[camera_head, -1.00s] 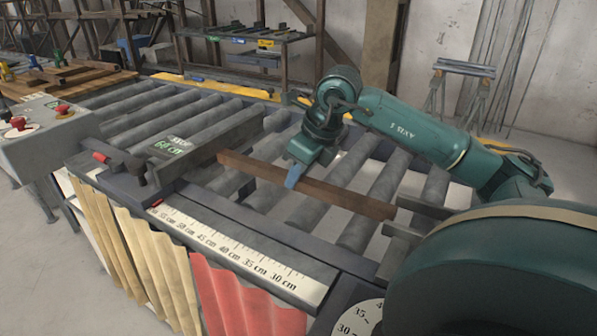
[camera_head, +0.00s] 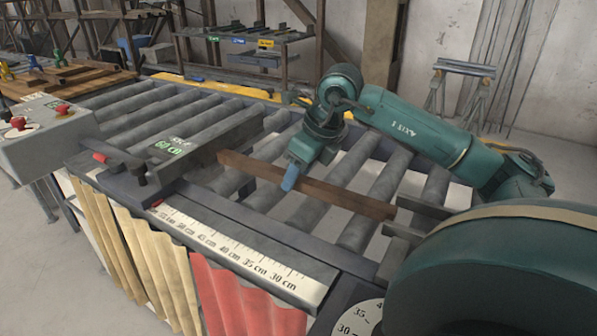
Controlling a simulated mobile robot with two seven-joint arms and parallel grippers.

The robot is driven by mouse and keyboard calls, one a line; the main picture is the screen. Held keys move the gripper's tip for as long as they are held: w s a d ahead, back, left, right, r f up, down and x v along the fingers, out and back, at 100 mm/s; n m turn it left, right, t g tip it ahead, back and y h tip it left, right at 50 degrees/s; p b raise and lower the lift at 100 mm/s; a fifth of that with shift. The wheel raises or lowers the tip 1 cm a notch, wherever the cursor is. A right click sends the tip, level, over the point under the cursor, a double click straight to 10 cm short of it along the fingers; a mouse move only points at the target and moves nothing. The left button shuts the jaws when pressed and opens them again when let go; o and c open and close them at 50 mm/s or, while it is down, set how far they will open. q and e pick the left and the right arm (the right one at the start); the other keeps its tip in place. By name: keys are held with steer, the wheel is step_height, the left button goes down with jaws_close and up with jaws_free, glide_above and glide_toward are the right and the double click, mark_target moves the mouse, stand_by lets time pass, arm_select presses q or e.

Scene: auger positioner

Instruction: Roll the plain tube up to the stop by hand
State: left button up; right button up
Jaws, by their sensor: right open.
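The plain tube (camera_head: 345,200) is a long brown bar lying slantwise across the grey rollers. The stop (camera_head: 222,138) is a dark grey plate with a green 60 cm display, standing at the tube's left end. The tube's end looks very close to the stop; I cannot tell whether they touch. My right gripper (camera_head: 289,180) points down at the tube, left of its middle, with a blue fingertip overlapping the tube's near face. It is open; the far finger is mostly hidden. My left gripper is out of view.
A ruler scale (camera_head: 235,248) runs along the table's front edge. A control box (camera_head: 42,130) with red buttons stands at the left. Grey clamp plates (camera_head: 400,240) stand near the tube's right end. Bare rollers (camera_head: 150,105) lie beyond the stop.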

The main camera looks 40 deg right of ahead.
steer(key=p+v, duration=0.1)
steer(key=v, duration=1.2)
steer(key=shift+f, duration=0.1)
